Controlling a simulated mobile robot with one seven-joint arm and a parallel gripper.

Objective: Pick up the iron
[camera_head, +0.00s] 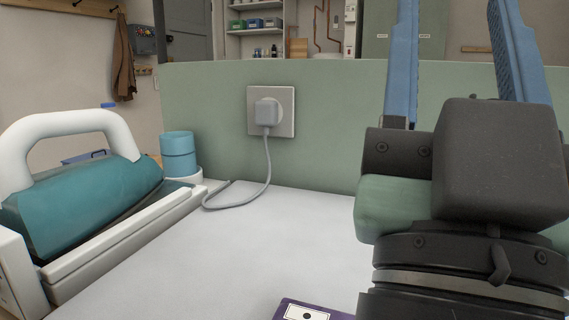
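The iron (85,195) is at the left, with a teal body and a white arched handle (72,130). It rests on a white base (120,235), and its left side is cut off by the picture edge. My gripper (453,25) is at the right, well apart from the iron. Its two blue fingers point up and away and stand wide apart, with nothing visible between them. The fingertips run to the top edge, so their ends are not clearly shown.
A grey plug (266,112) sits in a wall socket on the green panel (340,140). Its cord (262,190) runs toward the iron's base. A teal cylinder (178,155) stands behind the iron. The white surface (240,255) is mostly clear, with a purple card (305,312) at the front.

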